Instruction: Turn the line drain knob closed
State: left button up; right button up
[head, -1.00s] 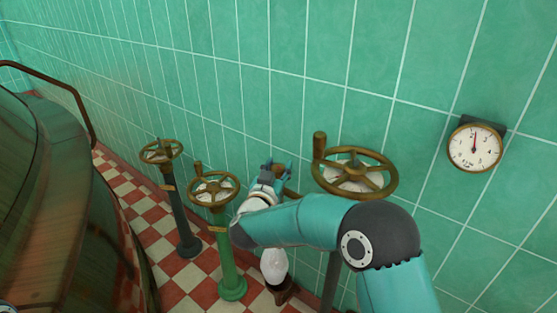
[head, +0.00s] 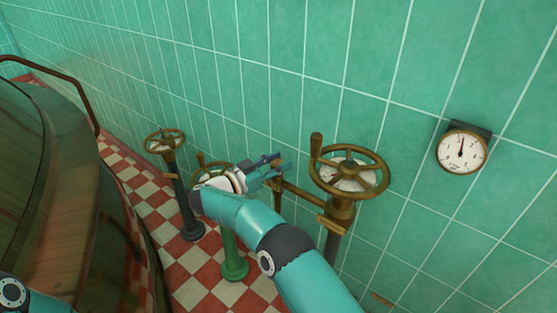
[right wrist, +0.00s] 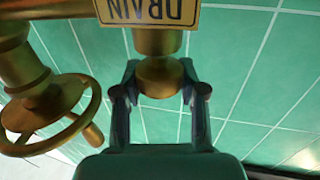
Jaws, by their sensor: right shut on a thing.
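The line drain knob (right wrist: 158,78) is a small round brass knob in the right wrist view, below a brass fitting. A yellow plate (right wrist: 150,12) reading DRAIN, upside down, is at the top edge there. My right gripper (right wrist: 160,85) is shut on the knob, with one dark finger on each side. In the head view my right gripper (head: 275,166) is at the brass pipe left of the large handwheel, and the knob is mostly hidden by the fingers. My left gripper is not in view.
A large brass handwheel (head: 349,172) stands close right of the gripper. A green-post valve (head: 232,257) and a dark-post valve (head: 180,200) stand to the left. A gauge (head: 461,151) hangs on the tiled wall. A big copper vessel (head: 75,190) fills the left.

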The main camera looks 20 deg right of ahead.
aim_at(271, 165)
jog(key=shift+a+r, duration=0.1)
dwell(0.5)
jog(key=o, duration=1.2)
jog(key=shift+c, duration=0.2)
jog(key=shift+v, duration=3.7)
jog(key=shift+w+a, duration=0.1)
jog(key=shift+w, duration=0.05)
jog(key=shift+c, duration=0.3)
